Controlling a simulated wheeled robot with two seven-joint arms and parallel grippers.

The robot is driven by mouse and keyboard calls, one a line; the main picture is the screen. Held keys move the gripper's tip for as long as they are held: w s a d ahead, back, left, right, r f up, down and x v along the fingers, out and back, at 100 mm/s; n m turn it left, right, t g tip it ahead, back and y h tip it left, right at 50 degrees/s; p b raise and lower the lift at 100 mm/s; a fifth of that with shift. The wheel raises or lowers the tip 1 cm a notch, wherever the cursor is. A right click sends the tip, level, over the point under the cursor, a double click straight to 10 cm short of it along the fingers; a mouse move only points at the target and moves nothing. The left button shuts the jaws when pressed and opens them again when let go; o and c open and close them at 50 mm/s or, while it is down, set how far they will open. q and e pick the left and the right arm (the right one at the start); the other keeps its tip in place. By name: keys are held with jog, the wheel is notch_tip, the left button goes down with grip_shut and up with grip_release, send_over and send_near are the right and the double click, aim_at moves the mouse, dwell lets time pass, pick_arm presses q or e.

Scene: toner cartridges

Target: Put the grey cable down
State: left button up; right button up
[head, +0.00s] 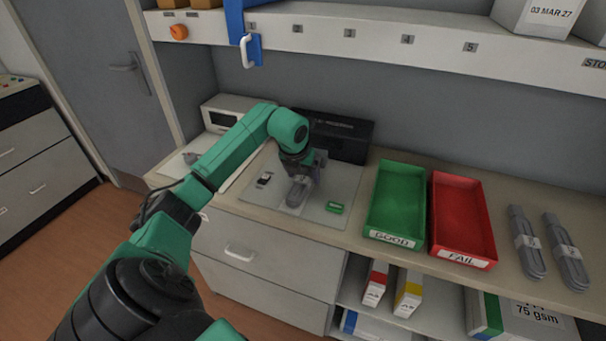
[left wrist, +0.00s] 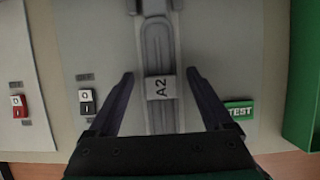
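The grey cable (head: 298,192) is a folded bundle with a white band marked A2. It lies on the light grey mat (head: 345,180), under my left gripper (head: 301,176) in the head view. In the left wrist view the cable (left wrist: 158,50) runs up the middle, between the two fingers of my left gripper (left wrist: 160,75). The fingers are open, with a gap on each side of the cable's band. The cable's far end runs past the top of the wrist view. My right gripper is in neither view.
A green TEST button (head: 334,207) and a black switch (head: 263,179) flank the cable. A black box (head: 345,138) stands behind. To the right are an empty green GOOD tray (head: 373,205), an empty red FAIL tray (head: 437,215) and two more grey cables (head: 527,245) (head: 567,255).

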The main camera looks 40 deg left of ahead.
pick_arm(q)
jog(key=shift+s+r, duration=0.1)
jog(key=shift+r, duration=0.3)
jog(key=b+v, duration=0.1)
jog(key=v, duration=1)
jog(key=shift+b, duration=0.35)
